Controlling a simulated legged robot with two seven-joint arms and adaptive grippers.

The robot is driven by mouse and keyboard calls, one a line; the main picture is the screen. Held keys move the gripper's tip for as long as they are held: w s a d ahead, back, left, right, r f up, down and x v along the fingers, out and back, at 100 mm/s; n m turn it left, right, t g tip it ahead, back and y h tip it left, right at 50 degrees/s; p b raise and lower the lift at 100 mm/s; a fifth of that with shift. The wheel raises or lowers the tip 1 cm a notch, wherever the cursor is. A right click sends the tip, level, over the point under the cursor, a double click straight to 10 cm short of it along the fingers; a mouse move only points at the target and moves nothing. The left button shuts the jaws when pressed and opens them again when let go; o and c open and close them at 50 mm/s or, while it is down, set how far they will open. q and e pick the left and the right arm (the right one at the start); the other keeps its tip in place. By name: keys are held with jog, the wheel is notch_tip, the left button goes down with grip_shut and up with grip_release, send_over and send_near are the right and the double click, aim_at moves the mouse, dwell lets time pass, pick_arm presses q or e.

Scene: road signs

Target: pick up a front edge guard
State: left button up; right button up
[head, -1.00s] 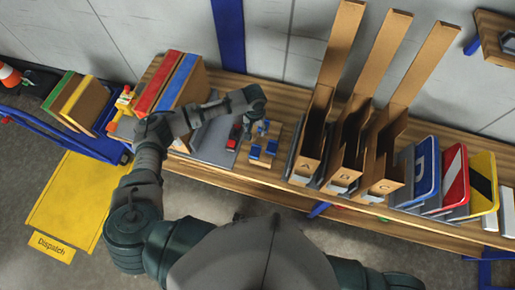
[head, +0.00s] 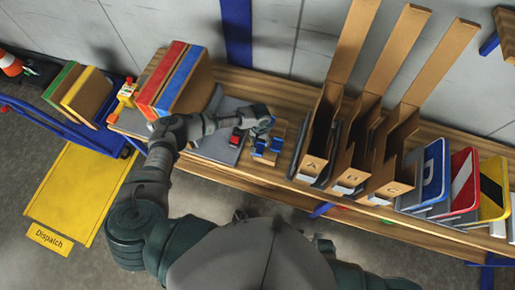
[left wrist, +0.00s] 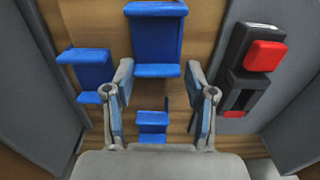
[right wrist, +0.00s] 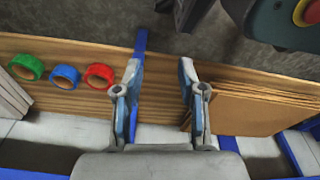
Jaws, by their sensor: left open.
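Blue edge guards stand on the wooden bench. In the left wrist view one guard (left wrist: 155,45) is at the top centre, another (left wrist: 88,70) is at the left, and a small one (left wrist: 152,122) shows low between the fingers. I cannot tell which is the front one. In the head view blue guards (head: 275,145) show just below my left gripper (head: 262,125). My left gripper (left wrist: 158,72) is open and empty above them, its fingertips pointing at the top guard's lower end. My right gripper (right wrist: 161,68) is open and empty over a lower shelf, in the right wrist view.
A black tool with a red button (left wrist: 265,55) lies right of the guards in the left wrist view. Cardboard bins (head: 312,165) stand to the right, with road signs (head: 435,170) beyond. Tape rolls (right wrist: 65,76) and cardboard sheets (right wrist: 250,110) lie below.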

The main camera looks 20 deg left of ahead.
pick_arm(q)
jog(key=shift+d+r, duration=0.15)
jog(key=shift+d, duration=0.05)
jog(key=shift+c, duration=0.5)
jog(key=shift+d, duration=0.45)
jog(key=c, duration=0.7)
jog(key=shift+a, duration=0.1)
